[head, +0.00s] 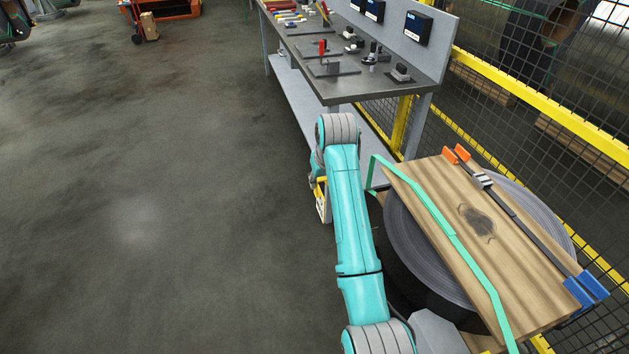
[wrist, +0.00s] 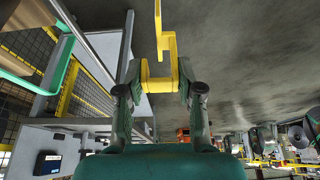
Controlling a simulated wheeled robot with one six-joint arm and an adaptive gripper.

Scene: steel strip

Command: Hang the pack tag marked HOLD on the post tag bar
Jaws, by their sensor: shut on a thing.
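My gripper (wrist: 160,74) is shut on a yellow thing (wrist: 159,38) in the wrist view, with a finger on each side of it. A thin yellow part stands up from between the fingertips. In the head view a yellow-edged tag with a pale face (head: 321,203) shows beside the far end of my arm, above the floor. It appears to be the held thing; its marking is too small to read. My gripper is mostly hidden behind my arm there. I cannot pick out the post tag bar in either view.
A steel coil (head: 405,240) topped by a wooden board (head: 455,205) with a green strap (head: 450,230) and a dark clamp lies right of my arm. A workbench (head: 350,88) with tools stands ahead, beside a yellow mesh fence (head: 560,110).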

